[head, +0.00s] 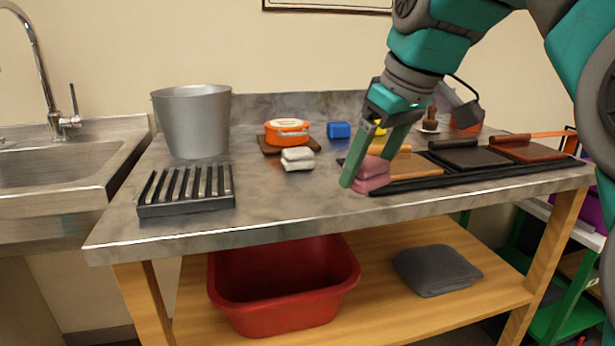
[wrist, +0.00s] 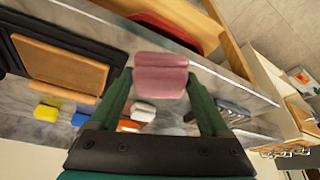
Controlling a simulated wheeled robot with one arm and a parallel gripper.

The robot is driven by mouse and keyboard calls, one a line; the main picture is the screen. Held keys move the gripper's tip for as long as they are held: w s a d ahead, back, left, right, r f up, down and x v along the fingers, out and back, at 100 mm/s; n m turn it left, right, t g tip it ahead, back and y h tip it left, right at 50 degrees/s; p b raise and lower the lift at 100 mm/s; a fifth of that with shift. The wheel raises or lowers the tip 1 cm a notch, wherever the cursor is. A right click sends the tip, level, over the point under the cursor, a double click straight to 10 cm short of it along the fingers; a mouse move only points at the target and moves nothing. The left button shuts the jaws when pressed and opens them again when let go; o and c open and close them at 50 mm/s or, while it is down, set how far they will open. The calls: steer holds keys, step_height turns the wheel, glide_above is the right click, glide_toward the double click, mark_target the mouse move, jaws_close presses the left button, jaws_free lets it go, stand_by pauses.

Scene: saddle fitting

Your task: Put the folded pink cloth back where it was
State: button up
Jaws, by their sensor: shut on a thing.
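The folded pink cloth (head: 373,172) is between the fingers of my gripper (head: 366,180), at the front edge of the metal worktop (head: 270,215). It also shows in the wrist view (wrist: 161,76), between the two green fingertips. My gripper is shut on the cloth. The head view does not clearly show whether the cloth touches the worktop. Part of the cloth is hidden behind the near finger.
A black tray (head: 440,180) with leather pieces lies right. A red tub (head: 283,285) and grey cloth (head: 437,270) sit below.

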steer(key=w+a, duration=0.5)
steer(key=w+a+f+p, duration=0.1)
steer(key=w+a, duration=0.1)
steer(key=shift+w+a, duration=0.4)
steer(key=shift+f, duration=1.75)
